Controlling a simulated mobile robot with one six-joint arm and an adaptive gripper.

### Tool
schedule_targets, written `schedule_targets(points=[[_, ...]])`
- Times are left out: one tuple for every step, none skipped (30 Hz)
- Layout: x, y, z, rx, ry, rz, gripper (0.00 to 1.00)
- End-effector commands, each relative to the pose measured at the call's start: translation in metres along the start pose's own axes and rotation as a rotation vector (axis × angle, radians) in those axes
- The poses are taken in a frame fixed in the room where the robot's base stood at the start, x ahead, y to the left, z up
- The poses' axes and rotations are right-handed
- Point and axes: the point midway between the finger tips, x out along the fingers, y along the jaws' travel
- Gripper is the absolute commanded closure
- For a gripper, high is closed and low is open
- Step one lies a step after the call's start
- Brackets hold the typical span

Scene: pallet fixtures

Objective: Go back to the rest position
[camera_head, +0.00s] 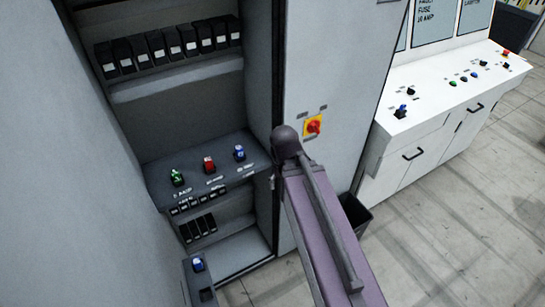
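My arm reaches up from the bottom of the head view to a dark rounded joint in front of the cabinet. My gripper cannot be made out; no fingers show. The open grey cabinet (180,120) holds a shelf (205,165) with a green fuse (177,177), a red fuse (209,164) and a blue fuse (239,153) standing on it. Another blue fuse (198,264) sits on a small grey stand (200,280) at the lower left.
A red and yellow rotary switch (313,126) is on the cabinet's front panel, close to my arm. A white console (440,110) with small knobs stands at right. A dark bin (355,213) is on the floor behind my arm. The tiled floor (450,230) at lower right is clear.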

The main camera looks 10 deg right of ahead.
Motion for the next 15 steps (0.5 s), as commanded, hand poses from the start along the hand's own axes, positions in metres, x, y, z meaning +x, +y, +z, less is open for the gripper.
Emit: schedule_targets(points=[[0.002, 0.0, 0.0, 0.0, 0.0, 0.0, 0.24], [0.004, 0.0, 0.0, 0.0, 0.0, 0.0, 0.24], [0.006, 0.0, 0.0, 0.0, 0.0, 0.0, 0.24], [0.009, 0.0, 0.0, 0.0, 0.0, 0.0, 0.24], [0.011, 0.0, 0.0, 0.0, 0.0, 0.0, 0.24], [0.016, 0.0, 0.0, 0.0, 0.0, 0.0, 0.24], [0.019, 0.0, 0.0, 0.0, 0.0, 0.0, 0.24], [0.023, 0.0, 0.0, 0.0, 0.0, 0.0, 0.24], [0.029, 0.0, 0.0, 0.0, 0.0, 0.0, 0.24], [0.034, 0.0, 0.0, 0.0, 0.0, 0.0, 0.24], [0.039, 0.0, 0.0, -0.001, 0.0, 0.0, 0.24], [0.046, 0.0, 0.0, -0.001, 0.0, 0.0, 0.24], [0.051, 0.0, 0.0, -0.001, 0.0, 0.0, 0.24], [0.057, -0.001, 0.0, -0.001, 0.0, 0.0, 0.24], [0.064, -0.001, 0.0, -0.001, 0.0, 0.0, 0.24]])
